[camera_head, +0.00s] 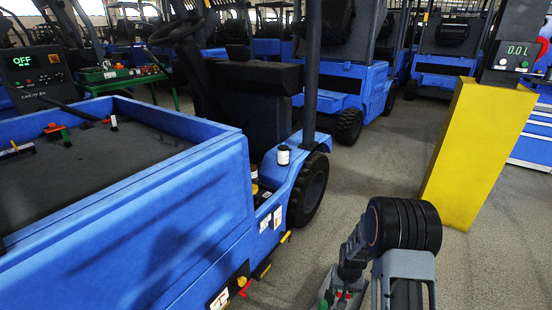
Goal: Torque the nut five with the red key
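Several small key-like tools lie on the dark top of the blue truck at left. I cannot tell for certain which is the red key. No numbered nut can be made out, so nut five is not identifiable. My arm is folded at the bottom right, clear of the truck. Its end, my gripper (341,290), is small and partly cut off by the bottom edge, and its fingers cannot be made out.
The blue truck body (200,190) fills the left. A display reading OFF (38,70) stands behind it. A green table (122,78) and more trucks stand behind. Grey floor is free between truck and pillar.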

